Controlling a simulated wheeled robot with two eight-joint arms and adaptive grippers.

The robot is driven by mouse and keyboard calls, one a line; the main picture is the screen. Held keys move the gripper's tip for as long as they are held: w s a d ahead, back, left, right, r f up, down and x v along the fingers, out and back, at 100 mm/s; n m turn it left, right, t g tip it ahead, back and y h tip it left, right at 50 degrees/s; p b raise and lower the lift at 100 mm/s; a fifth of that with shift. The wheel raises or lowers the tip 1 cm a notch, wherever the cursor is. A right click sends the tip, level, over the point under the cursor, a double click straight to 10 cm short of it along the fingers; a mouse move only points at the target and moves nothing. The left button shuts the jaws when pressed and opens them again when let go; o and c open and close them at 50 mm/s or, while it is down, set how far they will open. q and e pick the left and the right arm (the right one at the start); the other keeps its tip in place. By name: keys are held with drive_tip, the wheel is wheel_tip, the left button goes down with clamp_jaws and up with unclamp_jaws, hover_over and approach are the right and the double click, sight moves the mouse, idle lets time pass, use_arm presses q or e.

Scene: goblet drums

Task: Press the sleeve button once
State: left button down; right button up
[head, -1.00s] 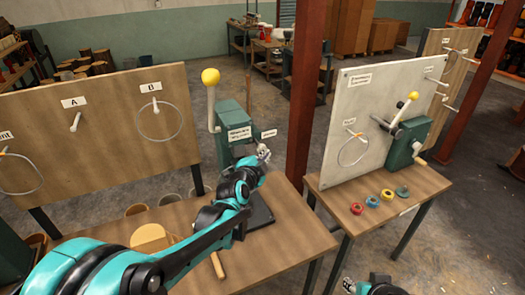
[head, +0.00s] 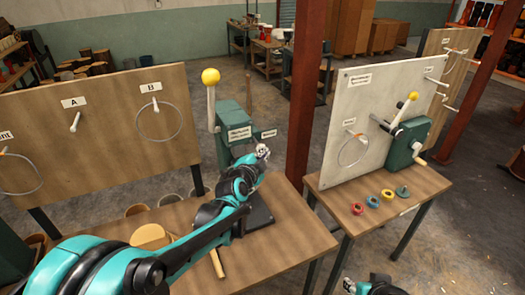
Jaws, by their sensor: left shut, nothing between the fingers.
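A green press-like machine (head: 233,120) with a yellow-ball lever (head: 210,78) stands on the wooden table. It carries a label plate (head: 239,133) and a smaller white label (head: 268,134), too small to read for sure. My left gripper (head: 263,151) is shut and empty, just below the smaller label at the machine's right side. I cannot make out the sleeve button; the gripper or arm may hide it. I cannot tell whether the gripper touches anything. My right gripper (head: 348,286) shows only partly at the bottom edge, away from the machine.
A dark base plate (head: 260,212) lies under my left arm. A round wooden block (head: 150,237) and a wooden handle (head: 217,264) lie nearby. A red post (head: 306,90) rises just right of the gripper. A second table (head: 405,185) holds a white board (head: 362,120) and several coloured rings.

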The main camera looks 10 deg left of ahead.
use_arm(q)
drive_tip(key=shift+w+a, duration=0.4)
drive_tip(key=shift+w, duration=0.1)
idle(0.5)
drive_tip(key=shift+d, duration=0.1)
drive_tip(key=shift+s+d, duration=0.35)
drive_tip(key=shift+s, duration=0.2)
drive_tip(key=shift+s+d, duration=0.3)
drive_tip(key=shift+s, duration=0.25)
drive_tip(key=s+d, duration=0.1)
drive_tip(key=s, duration=0.1)
drive_tip(key=s+d, duration=0.1)
drive_tip(key=s, duration=0.1)
drive_tip(key=shift+d, duration=0.4)
drive_tip(key=shift+s, duration=0.1)
idle(0.3)
